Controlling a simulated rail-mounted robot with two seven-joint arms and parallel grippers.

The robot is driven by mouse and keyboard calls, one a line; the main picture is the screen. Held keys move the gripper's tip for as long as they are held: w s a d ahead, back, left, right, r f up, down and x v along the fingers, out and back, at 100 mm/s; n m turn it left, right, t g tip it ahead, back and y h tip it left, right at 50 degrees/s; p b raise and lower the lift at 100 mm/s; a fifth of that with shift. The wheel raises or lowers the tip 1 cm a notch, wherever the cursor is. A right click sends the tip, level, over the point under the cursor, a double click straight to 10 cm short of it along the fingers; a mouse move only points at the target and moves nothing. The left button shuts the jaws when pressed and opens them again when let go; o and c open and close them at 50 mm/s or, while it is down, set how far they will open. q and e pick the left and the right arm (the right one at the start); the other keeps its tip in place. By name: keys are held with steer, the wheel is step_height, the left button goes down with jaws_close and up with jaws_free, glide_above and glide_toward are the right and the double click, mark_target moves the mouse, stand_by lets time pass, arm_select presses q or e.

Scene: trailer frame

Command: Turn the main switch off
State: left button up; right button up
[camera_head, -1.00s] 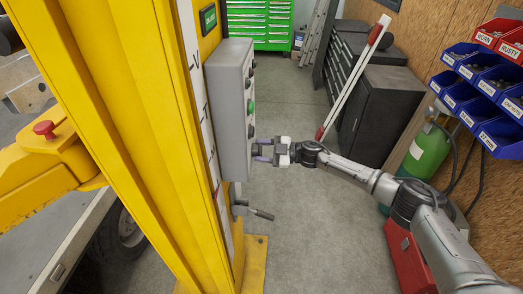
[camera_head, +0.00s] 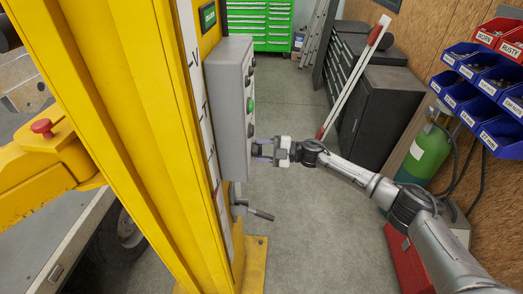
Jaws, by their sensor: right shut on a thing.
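A grey control box (camera_head: 229,105) is mounted on the yellow lift post (camera_head: 135,120). Its right-hand face carries a column of dark knobs and a green button (camera_head: 250,104). My right gripper (camera_head: 258,151) is at the lower part of this face, its fingers shut around a dark knob there. The knob, which seems to be the main switch, is mostly hidden by the fingers, and I cannot tell its turned position. My left gripper is not in view.
A black lever (camera_head: 260,214) sticks out from the post below the box. A dark cabinet (camera_head: 378,115), a green gas cylinder (camera_head: 428,153) and a red box (camera_head: 408,262) stand at right. Blue bins (camera_head: 503,135) hang on the wall. The floor between is clear.

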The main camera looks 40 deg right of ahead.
steer(key=o, duration=0.9)
steer(key=v, duration=1.3)
steer(key=shift+s+d, duration=0.25)
steer(key=shift+d, duration=0.05)
